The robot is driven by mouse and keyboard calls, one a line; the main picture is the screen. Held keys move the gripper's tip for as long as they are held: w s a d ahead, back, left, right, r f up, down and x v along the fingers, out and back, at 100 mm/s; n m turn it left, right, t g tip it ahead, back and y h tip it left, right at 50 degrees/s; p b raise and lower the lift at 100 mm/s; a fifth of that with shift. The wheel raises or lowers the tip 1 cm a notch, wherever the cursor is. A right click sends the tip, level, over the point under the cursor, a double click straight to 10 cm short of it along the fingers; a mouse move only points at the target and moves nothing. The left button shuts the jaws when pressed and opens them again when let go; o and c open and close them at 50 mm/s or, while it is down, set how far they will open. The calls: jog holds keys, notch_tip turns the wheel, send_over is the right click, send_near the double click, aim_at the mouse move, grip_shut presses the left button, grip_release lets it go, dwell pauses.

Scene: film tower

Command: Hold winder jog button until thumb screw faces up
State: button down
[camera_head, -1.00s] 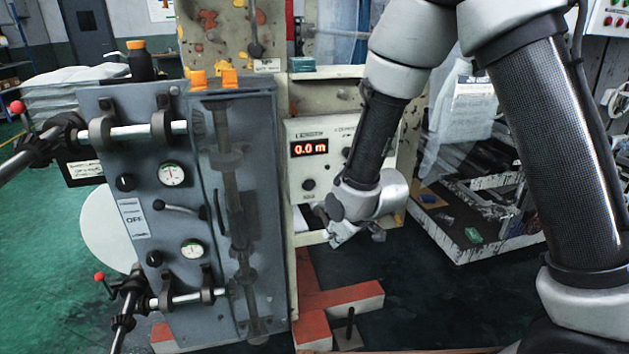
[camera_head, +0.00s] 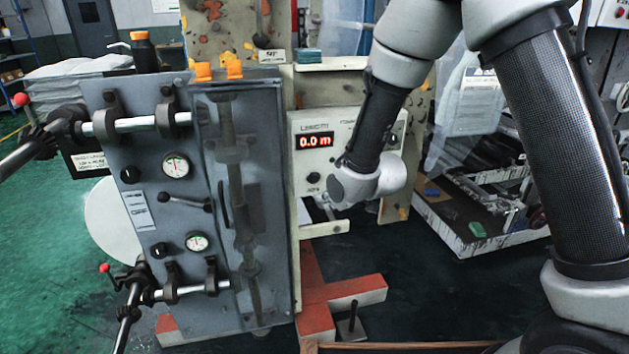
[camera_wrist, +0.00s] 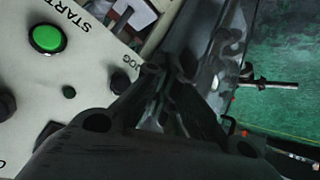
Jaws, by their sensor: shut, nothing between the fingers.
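The winder control panel (camera_head: 308,166) with a red "0.0 m" display stands in the middle of the head view. In the wrist view the panel (camera_wrist: 30,120) shows a green START button (camera_wrist: 47,39) and a dark round button (camera_wrist: 120,83) next to the JOG label, partly behind a finger. My gripper (camera_wrist: 168,68) is shut and empty, its tips just right of the JOG label; contact cannot be told. In the head view my wrist covers most of the gripper at the panel's lower edge. I cannot make out the thumb screw on the winder shafts (camera_head: 140,124).
A grey cabinet (camera_head: 150,240) with gauges and a lever stands left of the panel. A cream ledge (camera_head: 325,229) juts out below the panel. Red floor beams (camera_head: 345,291) and an upright bolt lie lower down. A pallet (camera_head: 475,245) with scrap is at right.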

jog(key=shift+w+a, duration=0.25)
jog(key=shift+w, duration=0.7)
jog(key=shift+w+a, duration=0.3)
jog(key=shift+w, duration=0.7)
jog(key=shift+w+a, duration=0.25)
jog(key=shift+w, duration=0.7)
jog(key=shift+w, duration=0.15)
jog(key=shift+w+a, duration=0.1)
jog(key=shift+w, duration=0.15)
jog(key=shift+w+a, duration=0.2)
jog(key=shift+w, duration=0.25)
dwell(1.4)
dwell(0.5)
jog(key=shift+s+d, duration=0.3)
jog(key=shift+s, duration=0.6)
jog(key=shift+s+d, duration=0.25)
jog(key=shift+s, duration=0.55)
jog(key=shift+s+d, duration=0.2)
jog(key=shift+s, duration=0.6)
jog(key=shift+s+d, duration=0.25)
jog(key=shift+s, duration=0.55)
